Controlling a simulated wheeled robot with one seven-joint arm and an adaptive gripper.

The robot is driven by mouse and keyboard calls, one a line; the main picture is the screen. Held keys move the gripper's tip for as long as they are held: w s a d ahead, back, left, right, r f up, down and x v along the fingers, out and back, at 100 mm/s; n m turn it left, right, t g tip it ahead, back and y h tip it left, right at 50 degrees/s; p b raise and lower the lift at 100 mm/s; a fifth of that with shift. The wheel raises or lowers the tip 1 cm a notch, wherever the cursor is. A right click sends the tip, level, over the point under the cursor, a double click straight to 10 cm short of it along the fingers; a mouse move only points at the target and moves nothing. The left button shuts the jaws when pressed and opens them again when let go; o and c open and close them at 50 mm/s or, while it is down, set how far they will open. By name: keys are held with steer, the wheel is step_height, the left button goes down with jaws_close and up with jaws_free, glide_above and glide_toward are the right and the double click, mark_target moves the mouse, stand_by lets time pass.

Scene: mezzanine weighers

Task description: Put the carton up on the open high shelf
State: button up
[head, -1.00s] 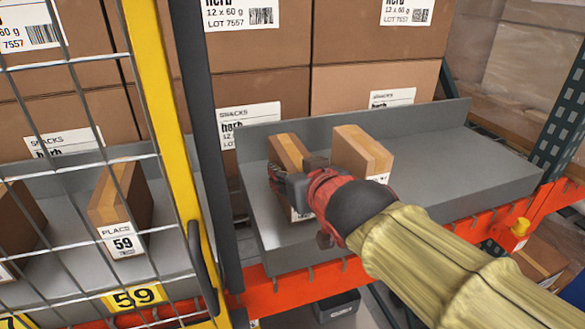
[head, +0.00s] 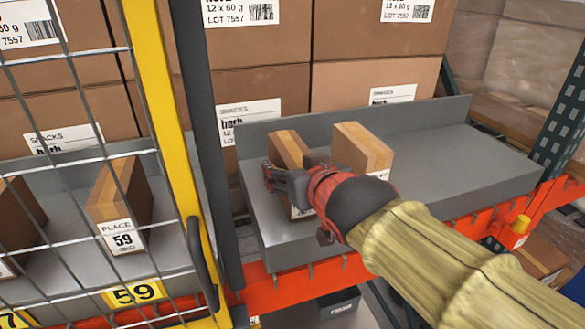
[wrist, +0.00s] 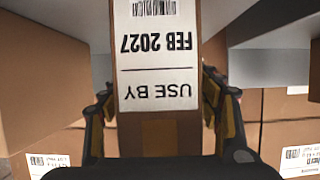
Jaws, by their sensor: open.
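A narrow brown carton (head: 290,150) stands on the grey shelf deck (head: 460,165), mostly behind my gripper in the head view. My gripper (head: 285,182) is at its near face, with the fingers open. In the wrist view the carton (wrist: 160,140) fills the gap between the open fingers of my gripper (wrist: 159,92). Its white label reads USE BY FEB 2027, upside down. A finger is on each side of the carton; I cannot tell whether either touches it.
A second carton (head: 363,150) stands close to the right. Large boxes (head: 380,85) are stacked behind the deck's raised back edge. A yellow post (head: 165,150) and wire mesh door stand left, before a carton marked PLACE 59 (head: 120,205). The deck's right part is clear.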

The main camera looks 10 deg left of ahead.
steer(key=shift+s+d+r, duration=0.1)
steer(key=shift+s+r, duration=0.05)
steer(key=shift+r, duration=0.1)
steer(key=b+v, duration=0.3)
steer(key=v, duration=0.9)
steer(key=d+f+m+g+h, duration=0.1)
steer(key=d+f+m+h, duration=0.25)
steer(key=d+f, duration=0.85)
steer(key=s+d+f+m+g+h, duration=0.2)
steer(key=s+d+f+g+h, duration=0.1)
steer(key=s+d+f, duration=0.8)
step_height(320, 180, down, 3)
steer(key=d+g, duration=0.1)
steer(key=d, duration=0.1)
steer(key=shift+d+r+m+g, duration=0.2)
steer(key=shift+d+m+g, duration=0.05)
steer(key=shift+m+g, duration=0.15)
steer(key=shift+s+h, duration=0.15)
steer(key=shift+h, duration=0.1)
step_height(320, 180, down, 30)
steer(key=b, duration=2.9)
steer(key=shift+b, duration=0.3)
